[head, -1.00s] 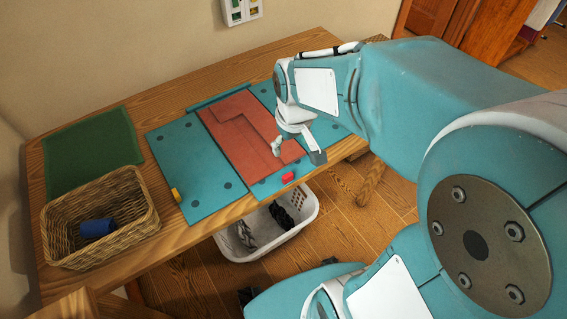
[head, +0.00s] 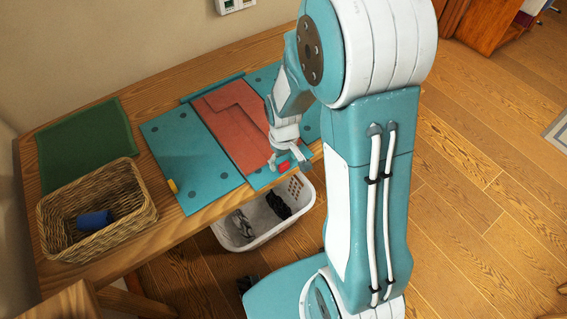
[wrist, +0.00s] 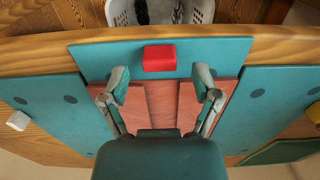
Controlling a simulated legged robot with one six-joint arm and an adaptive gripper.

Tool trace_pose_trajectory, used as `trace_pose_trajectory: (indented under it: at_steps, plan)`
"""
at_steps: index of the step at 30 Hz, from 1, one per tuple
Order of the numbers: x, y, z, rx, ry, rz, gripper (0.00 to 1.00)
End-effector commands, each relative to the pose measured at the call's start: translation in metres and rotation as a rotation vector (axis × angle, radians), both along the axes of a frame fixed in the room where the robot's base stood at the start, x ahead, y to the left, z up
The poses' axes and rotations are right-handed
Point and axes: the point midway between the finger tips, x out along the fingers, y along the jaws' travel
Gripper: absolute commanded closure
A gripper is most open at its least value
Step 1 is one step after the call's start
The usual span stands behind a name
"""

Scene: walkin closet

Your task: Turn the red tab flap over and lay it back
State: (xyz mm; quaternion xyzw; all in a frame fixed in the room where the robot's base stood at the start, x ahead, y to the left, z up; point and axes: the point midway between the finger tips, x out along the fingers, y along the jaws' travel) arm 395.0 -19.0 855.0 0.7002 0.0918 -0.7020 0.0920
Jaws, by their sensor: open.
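The red tab (head: 283,168) sits at the front edge of a teal flap (head: 258,180), which is the front panel of a folding board on the table. In the wrist view the red tab (wrist: 158,58) is a plain block on the teal flap (wrist: 225,52). My gripper (head: 283,160) hangs over the flap beside the tab, partly covering it in the head view. In the wrist view my gripper (wrist: 161,78) is open and empty, its fingers apart, one toward each side of the tab. A folded salmon-red cloth (head: 232,118) lies on the board's middle, partly under the front flap.
Side panels carry a yellow tab (head: 173,186) and a white tab (wrist: 18,121). A wicker basket (head: 60,240) with a blue roll (head: 94,220) and a green mat (head: 85,150) lie left. A white laundry basket (head: 262,232) stands on the floor below the front edge.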

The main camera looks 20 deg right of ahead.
Motion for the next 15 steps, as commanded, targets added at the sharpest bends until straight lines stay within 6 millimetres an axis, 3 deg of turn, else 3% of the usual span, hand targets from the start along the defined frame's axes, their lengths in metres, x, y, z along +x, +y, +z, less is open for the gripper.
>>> trace_pose_trajectory:
  at_steps: [6, 15]
  plan:
    - [0.0, 0.0, -0.021, 0.0, 0.001, 0.0, 0.2]
    - [0.0, 0.0, -0.023, 0.001, -0.002, 0.0, 0.2]
